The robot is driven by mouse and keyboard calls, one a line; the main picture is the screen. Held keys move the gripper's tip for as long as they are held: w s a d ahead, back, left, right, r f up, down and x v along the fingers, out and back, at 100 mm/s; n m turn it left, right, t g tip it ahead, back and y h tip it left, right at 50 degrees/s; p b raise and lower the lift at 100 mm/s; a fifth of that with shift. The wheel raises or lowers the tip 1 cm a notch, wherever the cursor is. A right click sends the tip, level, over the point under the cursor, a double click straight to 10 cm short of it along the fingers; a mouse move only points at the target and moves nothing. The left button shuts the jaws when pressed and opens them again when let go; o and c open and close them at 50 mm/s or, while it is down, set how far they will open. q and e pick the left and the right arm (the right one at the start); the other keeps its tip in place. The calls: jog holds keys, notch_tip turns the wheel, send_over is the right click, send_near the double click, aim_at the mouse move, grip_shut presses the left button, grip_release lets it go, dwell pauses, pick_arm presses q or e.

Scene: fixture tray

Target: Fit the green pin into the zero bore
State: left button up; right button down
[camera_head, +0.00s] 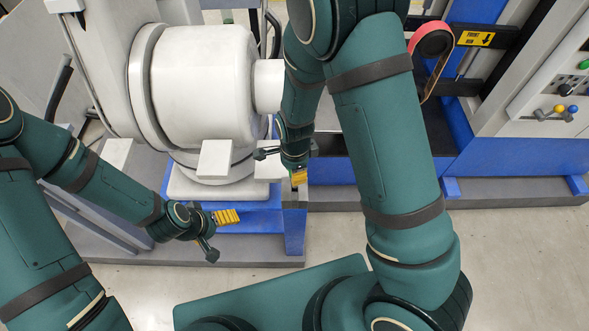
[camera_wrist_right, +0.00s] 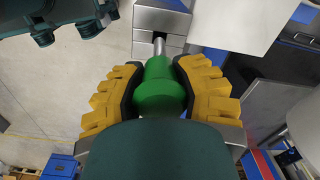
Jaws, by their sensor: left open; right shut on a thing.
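The green pin (camera_wrist_right: 160,88) is between the yellow-padded fingers of my right gripper (camera_wrist_right: 160,92) in the right wrist view. The gripper is shut on it. The pin's narrow metal tip (camera_wrist_right: 159,47) points away from the gripper, toward a grey metal block (camera_wrist_right: 160,20). I cannot tell whether the tip touches or enters the block. No zero bore can be made out. In the head view my right gripper (camera_head: 298,175) is above the blue-and-grey stand, largely hidden by its arm; the pin is hidden there.
A large white cylindrical machine (camera_head: 205,85) stands behind the grippers. The blue stand (camera_head: 250,222) sits on a grey base. Another blue-and-white machine with a red-rimmed loop (camera_head: 432,40) stands at the right. Bare floor (camera_head: 520,245) shows at lower right.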

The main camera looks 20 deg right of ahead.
dwell(0.3)
jog(key=shift+f+b, duration=2.45)
jog(key=shift+f, duration=1.05)
jog(key=c, duration=0.6)
grip_release()
jog(key=shift+o, duration=0.2)
notch_tip(320, 180, up, 12)
jog(key=shift+s, duration=0.1)
